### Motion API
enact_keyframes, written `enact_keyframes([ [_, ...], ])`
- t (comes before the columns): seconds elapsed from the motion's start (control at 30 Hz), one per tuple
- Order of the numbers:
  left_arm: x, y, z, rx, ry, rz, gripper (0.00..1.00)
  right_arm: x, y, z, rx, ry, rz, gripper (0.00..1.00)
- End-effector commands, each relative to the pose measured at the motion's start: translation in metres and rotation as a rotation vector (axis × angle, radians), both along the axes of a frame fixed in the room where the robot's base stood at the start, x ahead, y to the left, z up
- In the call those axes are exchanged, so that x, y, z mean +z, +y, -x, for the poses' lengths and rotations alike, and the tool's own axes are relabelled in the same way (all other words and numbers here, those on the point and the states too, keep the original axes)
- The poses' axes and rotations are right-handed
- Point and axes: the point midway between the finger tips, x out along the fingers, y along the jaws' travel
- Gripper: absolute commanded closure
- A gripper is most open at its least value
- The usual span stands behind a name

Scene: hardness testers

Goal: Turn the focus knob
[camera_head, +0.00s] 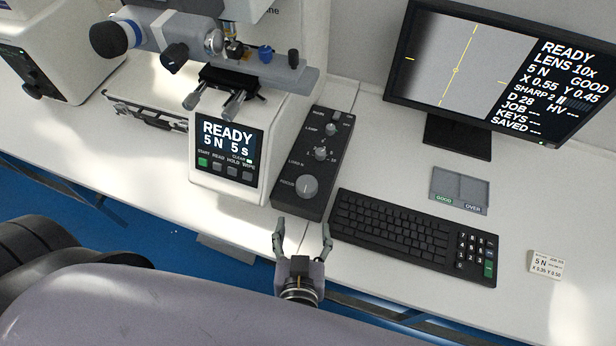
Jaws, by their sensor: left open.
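The focus knob (307,187) is a round grey dial at the near end of a dark control box (336,150), beside the label FOCUS. Smaller knobs for lamp and load sit farther up the same box. My left gripper (302,232) is open and empty, just in front of the box's near end, with its fingers pointing toward the knob and apart from it. The hardness tester (245,115) stands left of the box, its screen reading READY 5 N 5 s. The monitor (480,60) shows a blurry grey field and SHARP 2. My right gripper is not in view.
A black keyboard (400,225) lies close to the right of the box and gripper. A grey two-part tray (459,192) marked GOOD and OVER and a small white label card (545,264) are farther right. The table's front edge runs beneath my gripper.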

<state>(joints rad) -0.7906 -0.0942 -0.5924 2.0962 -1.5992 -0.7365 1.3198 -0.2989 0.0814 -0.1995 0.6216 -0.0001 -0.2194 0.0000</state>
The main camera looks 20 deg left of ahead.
Motion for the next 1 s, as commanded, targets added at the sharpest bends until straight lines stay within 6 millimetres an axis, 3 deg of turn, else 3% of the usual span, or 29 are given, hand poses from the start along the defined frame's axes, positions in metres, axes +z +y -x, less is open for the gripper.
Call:
enact_keyframes([
  [0.2, -0.01, 0.01, -0.039, -0.001, -0.002, -0.003, 0.36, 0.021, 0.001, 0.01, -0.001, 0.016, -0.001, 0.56],
  [0.63, -0.047, 0.032, -0.12, -0.002, 0.001, -0.003, 0.36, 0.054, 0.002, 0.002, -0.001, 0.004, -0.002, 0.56],
  [0.8, -0.058, 0.036, -0.138, -0.003, 0.001, -0.002, 0.36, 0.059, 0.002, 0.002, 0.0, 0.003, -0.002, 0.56],
  [1.0, -0.063, 0.039, -0.147, -0.002, 0.002, -0.001, 0.36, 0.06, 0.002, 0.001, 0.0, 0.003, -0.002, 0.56],
])
